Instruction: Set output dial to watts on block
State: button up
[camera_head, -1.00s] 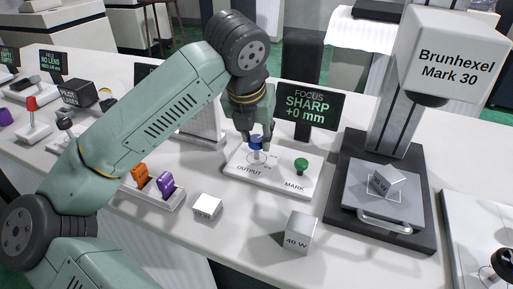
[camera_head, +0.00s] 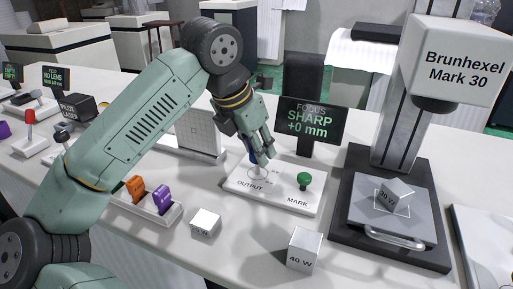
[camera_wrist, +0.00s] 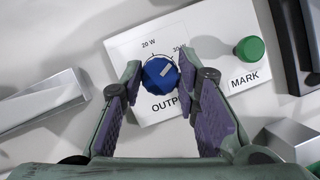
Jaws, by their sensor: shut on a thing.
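The blue output dial (camera_wrist: 160,76) sits on a white control panel (camera_head: 235,183) marked OUTPUT and MARK. Its pale pointer line aims up and right, roughly toward the 30 W label; a 20 W label is at upper left. My gripper (camera_wrist: 159,70) is shut on the dial, one fingertip on each side. In the head view my gripper (camera_head: 259,158) leans over the panel and partly hides the dial (camera_head: 252,157). A grey block (camera_head: 397,193) lies turned on the bed of the Brunhexel machine (camera_head: 455,65); its face seems to read 30 W.
A green MARK knob (camera_head: 304,180) stands right of the dial. A block marked 40 W (camera_head: 304,249) and another small block (camera_head: 205,222) lie on the table in front. A focus screen (camera_head: 310,120) reading SHARP stands behind the panel.

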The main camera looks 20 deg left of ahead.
jog(key=o, duration=1.2)
jog(key=shift+c, duration=0.2)
jog(key=v, duration=1.2)
jog(key=shift+s, duration=0.1)
